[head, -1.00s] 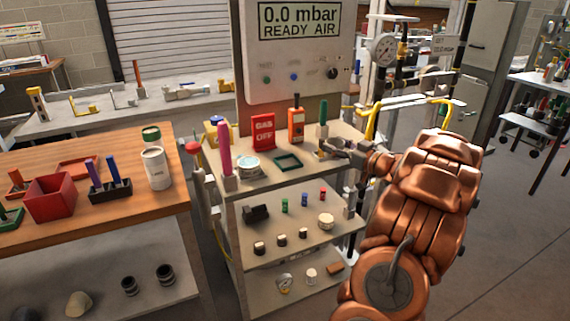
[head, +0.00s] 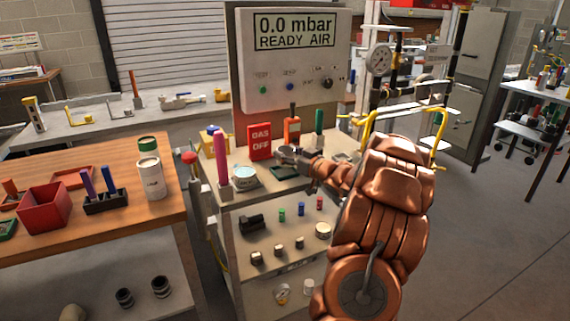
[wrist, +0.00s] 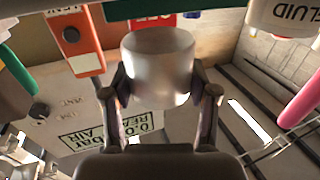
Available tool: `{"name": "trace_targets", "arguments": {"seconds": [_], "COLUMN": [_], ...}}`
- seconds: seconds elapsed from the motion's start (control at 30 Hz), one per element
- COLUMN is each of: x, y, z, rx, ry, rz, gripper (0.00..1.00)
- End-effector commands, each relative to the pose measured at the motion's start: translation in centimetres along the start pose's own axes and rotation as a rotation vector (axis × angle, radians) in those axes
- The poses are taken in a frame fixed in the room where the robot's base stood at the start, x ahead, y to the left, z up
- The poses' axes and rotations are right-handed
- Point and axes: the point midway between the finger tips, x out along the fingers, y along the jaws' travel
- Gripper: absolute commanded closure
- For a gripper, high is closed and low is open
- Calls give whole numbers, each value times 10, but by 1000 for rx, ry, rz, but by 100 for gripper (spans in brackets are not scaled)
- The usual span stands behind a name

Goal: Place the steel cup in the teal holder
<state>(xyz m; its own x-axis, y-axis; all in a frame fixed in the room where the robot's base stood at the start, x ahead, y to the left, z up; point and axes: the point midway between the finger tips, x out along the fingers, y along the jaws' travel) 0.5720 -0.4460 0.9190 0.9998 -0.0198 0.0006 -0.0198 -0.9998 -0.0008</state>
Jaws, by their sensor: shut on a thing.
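The steel cup (wrist: 157,68) is a plain silvery cylinder between the two fingers of my gripper (wrist: 158,95) in the wrist view. The fingers are shut on its sides. In the head view my gripper (head: 288,154) is over the cart's top shelf, in front of the red GAS OFF sign. The teal holder (head: 284,173) is a dark square frame on that shelf, just below my gripper in the picture. My gripper hides part of the holder's far side. The cup is too small in the head view to make out clearly.
A pink upright cylinder (head: 221,160) and a round pale dish (head: 244,176) stand left of the holder. The GAS OFF sign (head: 259,141), an orange meter (head: 292,130) and a green-handled tool (head: 319,126) stand behind. A wooden table (head: 150,213) is at left.

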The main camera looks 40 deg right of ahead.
Motion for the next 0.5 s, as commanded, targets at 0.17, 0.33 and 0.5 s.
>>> {"name": "trace_targets", "arguments": {"seconds": [0.17, 0.33, 0.5], "x": [6, 6, 5], "y": [-4, -4, -4], "z": [15, 34, 35], "rx": [5, 1, -1], "ry": [-1, -1, 1], "rz": [-1, -1, -1], "gripper": [82, 82, 82]}}
